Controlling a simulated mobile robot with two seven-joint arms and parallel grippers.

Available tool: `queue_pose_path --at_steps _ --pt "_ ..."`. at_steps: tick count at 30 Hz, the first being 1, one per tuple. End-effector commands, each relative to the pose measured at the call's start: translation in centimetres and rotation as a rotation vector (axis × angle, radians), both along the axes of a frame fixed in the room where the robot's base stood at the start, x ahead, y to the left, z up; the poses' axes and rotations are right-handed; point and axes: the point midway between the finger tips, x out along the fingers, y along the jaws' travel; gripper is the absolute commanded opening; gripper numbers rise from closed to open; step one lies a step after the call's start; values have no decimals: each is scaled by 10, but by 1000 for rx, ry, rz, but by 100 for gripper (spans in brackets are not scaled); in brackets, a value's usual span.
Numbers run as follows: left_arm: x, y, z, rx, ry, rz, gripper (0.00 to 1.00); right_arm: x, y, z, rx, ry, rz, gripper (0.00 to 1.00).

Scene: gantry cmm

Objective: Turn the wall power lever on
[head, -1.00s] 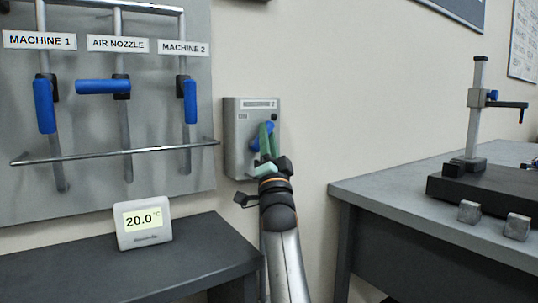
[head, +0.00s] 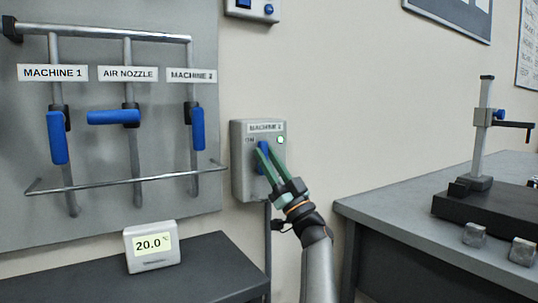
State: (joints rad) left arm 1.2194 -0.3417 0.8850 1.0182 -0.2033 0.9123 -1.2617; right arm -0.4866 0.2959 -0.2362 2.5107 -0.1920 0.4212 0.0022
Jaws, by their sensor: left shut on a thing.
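The wall power lever (head: 262,150) is blue and sits on a grey wall box (head: 241,182) with a "MACHINE 2" label. The lever stands about upright, partly hidden by my gripper. My right gripper is not in view.
A grey panel at left carries blue valve handles (head: 58,138) and a horizontal rail (head: 125,182). A display reading 20.0 (head: 152,246) stands on a dark table (head: 205,262). A bench (head: 395,215) with a measuring stand (head: 485,140) is at right.

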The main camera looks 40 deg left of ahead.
Motion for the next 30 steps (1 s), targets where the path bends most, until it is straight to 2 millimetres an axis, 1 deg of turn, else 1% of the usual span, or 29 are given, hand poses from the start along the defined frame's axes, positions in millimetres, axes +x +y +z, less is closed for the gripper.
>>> queue_pose_path --at_steps 14,15,21,23,30 --pt "-1 1 1 -6 -22 0 0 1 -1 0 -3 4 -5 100" --pt "-1 1 1 -6 -22 0 32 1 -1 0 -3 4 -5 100" --pt "-1 1 1 -6 -19 0 55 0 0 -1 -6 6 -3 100" --pt "-1 1 1 -6 -18 1 61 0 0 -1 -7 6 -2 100" --pt "-1 0 0 -5 -16 0 61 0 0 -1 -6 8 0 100"
